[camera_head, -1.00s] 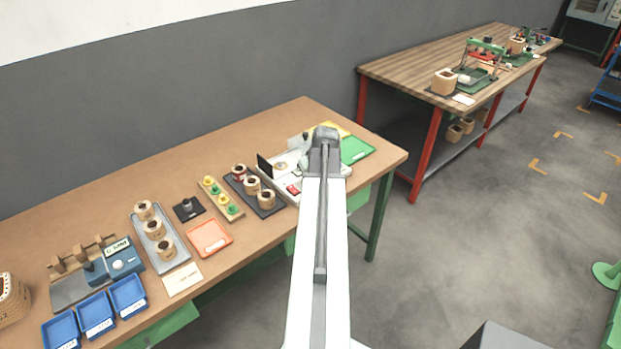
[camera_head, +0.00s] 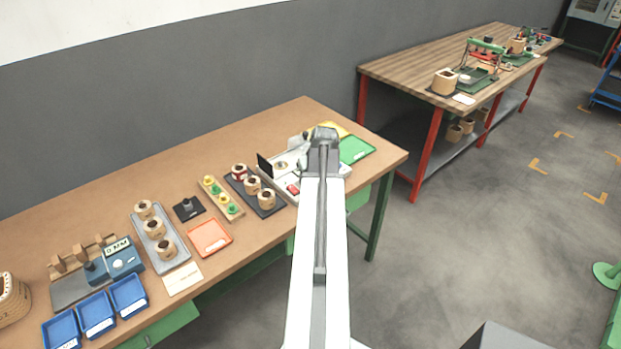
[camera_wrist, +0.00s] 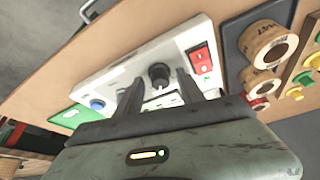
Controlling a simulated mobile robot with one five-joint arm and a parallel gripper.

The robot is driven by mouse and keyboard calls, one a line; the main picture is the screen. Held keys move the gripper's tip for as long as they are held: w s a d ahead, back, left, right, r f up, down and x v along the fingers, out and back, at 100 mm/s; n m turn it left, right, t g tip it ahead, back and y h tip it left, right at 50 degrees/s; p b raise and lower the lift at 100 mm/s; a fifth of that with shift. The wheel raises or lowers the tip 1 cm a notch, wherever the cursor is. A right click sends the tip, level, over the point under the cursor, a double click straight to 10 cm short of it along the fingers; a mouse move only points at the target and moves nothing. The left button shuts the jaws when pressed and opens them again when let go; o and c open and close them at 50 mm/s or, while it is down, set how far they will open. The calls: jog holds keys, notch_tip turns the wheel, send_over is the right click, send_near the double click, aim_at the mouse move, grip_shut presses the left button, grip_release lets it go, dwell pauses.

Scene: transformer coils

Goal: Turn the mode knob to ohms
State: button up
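The white tester panel (camera_head: 270,171) sits near the right end of the brown bench, partly hidden by my arm in the head view. In the wrist view, the panel (camera_wrist: 115,82) carries a black round knob (camera_wrist: 158,73) with a pale pointer mark. My gripper (camera_wrist: 159,80) is open, with one dark finger on each side of the knob. I cannot tell whether the fingers touch it. The labels around the knob are hidden or too small to read.
The panel also has a red switch (camera_wrist: 201,61) and a blue button (camera_wrist: 97,104). Beside it are a dark tray (camera_head: 240,190) of wound coils and a green tray (camera_head: 356,149). A blue gauge (camera_head: 121,262) and blue bins stand at the left. Free bench lies behind.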

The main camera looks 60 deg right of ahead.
jog(key=p+v, duration=0.7)
jog(key=shift+s+r, duration=0.2)
jog(key=shift+r, duration=0.15)
jog(key=shift+a, duration=0.1)
